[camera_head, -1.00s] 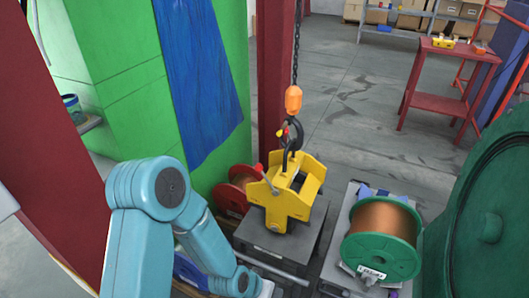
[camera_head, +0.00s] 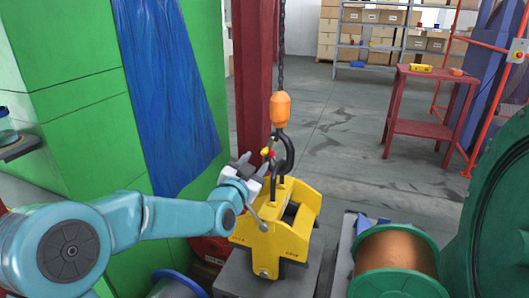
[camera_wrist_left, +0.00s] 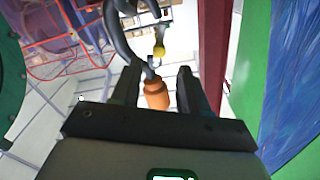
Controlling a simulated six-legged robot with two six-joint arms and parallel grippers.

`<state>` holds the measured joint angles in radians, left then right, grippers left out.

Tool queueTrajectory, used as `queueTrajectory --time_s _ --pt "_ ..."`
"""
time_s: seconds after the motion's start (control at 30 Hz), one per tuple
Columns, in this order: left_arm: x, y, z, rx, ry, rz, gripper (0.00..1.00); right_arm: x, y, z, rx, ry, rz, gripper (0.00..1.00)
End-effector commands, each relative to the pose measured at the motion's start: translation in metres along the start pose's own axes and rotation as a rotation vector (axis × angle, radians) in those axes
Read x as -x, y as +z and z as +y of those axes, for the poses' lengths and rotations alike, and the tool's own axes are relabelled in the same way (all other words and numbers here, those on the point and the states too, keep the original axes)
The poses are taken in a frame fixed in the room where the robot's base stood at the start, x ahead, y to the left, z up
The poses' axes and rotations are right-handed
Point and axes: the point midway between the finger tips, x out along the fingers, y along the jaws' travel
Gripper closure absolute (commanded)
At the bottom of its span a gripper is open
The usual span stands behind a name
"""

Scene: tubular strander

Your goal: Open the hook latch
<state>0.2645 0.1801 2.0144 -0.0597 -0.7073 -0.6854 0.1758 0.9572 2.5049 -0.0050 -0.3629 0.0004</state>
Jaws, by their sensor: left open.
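The dark crane hook (camera_head: 288,152) hangs under an orange hook block (camera_head: 280,109), with its lower end at the top of a yellow lifting fixture (camera_head: 285,225). The hook latch (camera_head: 267,153) shows as a small red and yellow piece at the hook's left side. My left gripper (camera_head: 254,166) is open, just left of and slightly below the latch, with no clear contact. In the left wrist view, the hook (camera_wrist_left: 116,30), yellow latch piece (camera_wrist_left: 158,48) and orange block (camera_wrist_left: 156,94) lie beyond or between the open fingers (camera_wrist_left: 158,76). My right gripper is out of view.
A chain (camera_head: 281,45) runs up from the block. A copper spool with green flanges (camera_head: 398,255) stands at right, beside a large green wheel (camera_head: 500,210). A red post (camera_head: 253,80) and green cabinet (camera_head: 85,110) stand behind and left.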

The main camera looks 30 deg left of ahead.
Motion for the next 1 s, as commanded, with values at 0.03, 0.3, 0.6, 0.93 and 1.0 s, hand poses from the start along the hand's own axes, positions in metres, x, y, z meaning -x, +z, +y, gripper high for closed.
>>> queueTrajectory --time_s 0.03,0.3,0.6,0.93,1.0 --pt "-0.012 0.000 0.001 0.000 0.000 0.000 0.56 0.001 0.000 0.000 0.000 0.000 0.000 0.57" --pt "-0.062 0.000 0.001 0.001 0.001 0.000 0.56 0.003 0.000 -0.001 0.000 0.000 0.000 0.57" --pt "-0.078 0.001 0.000 0.001 0.004 0.000 0.56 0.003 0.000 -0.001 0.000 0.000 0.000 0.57" --pt "-0.079 0.001 0.000 0.001 0.004 0.000 1.00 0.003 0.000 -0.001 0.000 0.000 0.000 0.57" --pt "-0.079 0.001 0.000 0.001 0.005 0.000 1.00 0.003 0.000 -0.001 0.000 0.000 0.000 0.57"
